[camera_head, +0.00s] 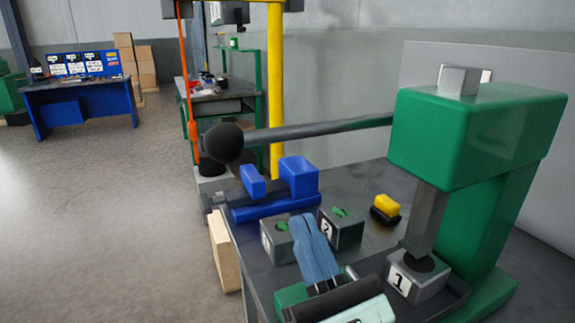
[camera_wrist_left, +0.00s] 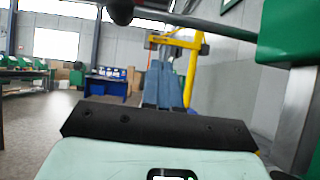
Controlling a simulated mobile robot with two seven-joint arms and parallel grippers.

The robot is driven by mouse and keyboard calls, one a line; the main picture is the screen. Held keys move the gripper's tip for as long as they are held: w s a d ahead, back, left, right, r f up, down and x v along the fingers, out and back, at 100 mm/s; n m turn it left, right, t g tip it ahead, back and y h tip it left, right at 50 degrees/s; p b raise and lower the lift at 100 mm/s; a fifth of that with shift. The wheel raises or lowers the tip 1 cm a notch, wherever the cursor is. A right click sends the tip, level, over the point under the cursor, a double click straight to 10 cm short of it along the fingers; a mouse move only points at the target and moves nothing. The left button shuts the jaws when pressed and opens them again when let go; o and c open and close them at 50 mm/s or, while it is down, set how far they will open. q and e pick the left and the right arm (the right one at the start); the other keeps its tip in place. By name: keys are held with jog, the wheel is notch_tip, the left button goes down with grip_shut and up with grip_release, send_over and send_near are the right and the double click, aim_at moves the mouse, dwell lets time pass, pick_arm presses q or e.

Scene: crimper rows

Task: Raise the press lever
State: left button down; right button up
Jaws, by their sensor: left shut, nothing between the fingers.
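The green press (camera_head: 475,130) stands at the right of the bench, its grey ram (camera_head: 427,220) down at the block marked 1 (camera_head: 418,278). Its dark lever (camera_head: 310,132) reaches left from the press head, close to level, ending in a black ball knob (camera_head: 222,143). In the left wrist view the lever (camera_wrist_left: 205,25) and knob (camera_wrist_left: 121,11) cross the top. My left gripper (camera_head: 302,222) is shut and empty, its blue fingers together. It appears below the lever in the head view, apart from it. The fingers also show in the left wrist view (camera_wrist_left: 161,66). My right gripper is not in view.
A block marked 2 (camera_head: 342,230) and another block (camera_head: 275,240), partly hidden by my gripper, stand on the bench (camera_head: 370,258). A blue fixture (camera_head: 272,209) lies behind them. A yellow-and-black object (camera_head: 386,207) is near the press. A yellow post (camera_head: 276,90) rises behind.

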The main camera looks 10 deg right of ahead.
pick_arm(q)
jog(key=w+a+r, duration=0.1)
jog(key=w+r, duration=0.3)
jog(key=r, duration=0.2)
jog(key=shift+w+a+r, duration=0.2)
jog(key=shift+w+r, duration=0.05)
jog(key=shift+w, duration=0.05)
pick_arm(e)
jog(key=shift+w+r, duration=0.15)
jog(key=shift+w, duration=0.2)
